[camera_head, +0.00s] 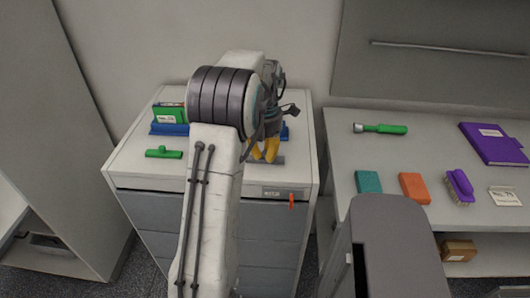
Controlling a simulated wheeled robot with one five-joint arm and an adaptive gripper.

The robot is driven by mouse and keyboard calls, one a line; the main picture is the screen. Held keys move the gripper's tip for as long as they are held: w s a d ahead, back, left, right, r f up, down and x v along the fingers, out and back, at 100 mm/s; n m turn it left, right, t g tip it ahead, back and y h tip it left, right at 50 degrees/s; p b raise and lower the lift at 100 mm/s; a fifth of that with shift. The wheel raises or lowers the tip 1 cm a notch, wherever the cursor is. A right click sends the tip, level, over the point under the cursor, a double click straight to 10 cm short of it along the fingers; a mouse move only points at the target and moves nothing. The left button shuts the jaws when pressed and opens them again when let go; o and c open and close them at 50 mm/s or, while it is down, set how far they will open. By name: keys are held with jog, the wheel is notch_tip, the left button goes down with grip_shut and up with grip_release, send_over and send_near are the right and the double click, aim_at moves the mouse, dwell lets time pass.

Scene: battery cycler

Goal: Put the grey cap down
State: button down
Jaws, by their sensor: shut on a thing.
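My gripper (265,150), with yellow fingertips, points down over the top of the grey-white cabinet (139,182), just right of my arm. It is shut on the grey cap (276,160), a small dark grey piece showing at and beside the fingertips. My arm and the fingers hide part of the cap. I cannot tell whether the cap touches the cabinet top or is just above it.
On the cabinet, a green T-shaped piece (164,153) lies left, before a blue holder (169,129) with a labelled green item (168,113). An orange tag (291,201) hangs on its front. The right-hand bench (440,222) holds a green-handled tool (380,129), blocks, a brush and a purple binder (494,144).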

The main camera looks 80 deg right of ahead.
aim_at(265, 152)
jog(key=c, duration=1.3)
grip_release()
jog(key=shift+o, duration=0.2)
notch_tip(265, 152, up, 12)
jog(key=p, duration=0.2)
jog(key=w+a+r+m, duration=0.1)
jog(key=w+a, duration=0.3)
jog(key=w, duration=0.3)
jog(key=w+a+r+m, duration=0.1)
jog(key=w+a+r, duration=0.15)
jog(key=w, duration=0.55)
jog(key=w+a+m+t+h, duration=0.1)
jog(key=w+a+m, duration=0.1)
jog(key=w+a, duration=0.9)
jog(key=a+f+m+t, duration=0.1)
jog(key=a+f+m, duration=0.1)
jog(key=a, duration=1.3)
jog(key=s+a+f+m+t, duration=0.1)
jog(key=s+a+f+m, duration=0.1)
jog(key=a, duration=0.4)
jog(key=s+a+f+m+t+y, duration=0.1)
jog(key=s+a+f, duration=0.1)
jog(key=a, duration=0.5)
jog(key=shift+s+f+m, duration=0.4)
jog(key=shift+s, duration=0.35)
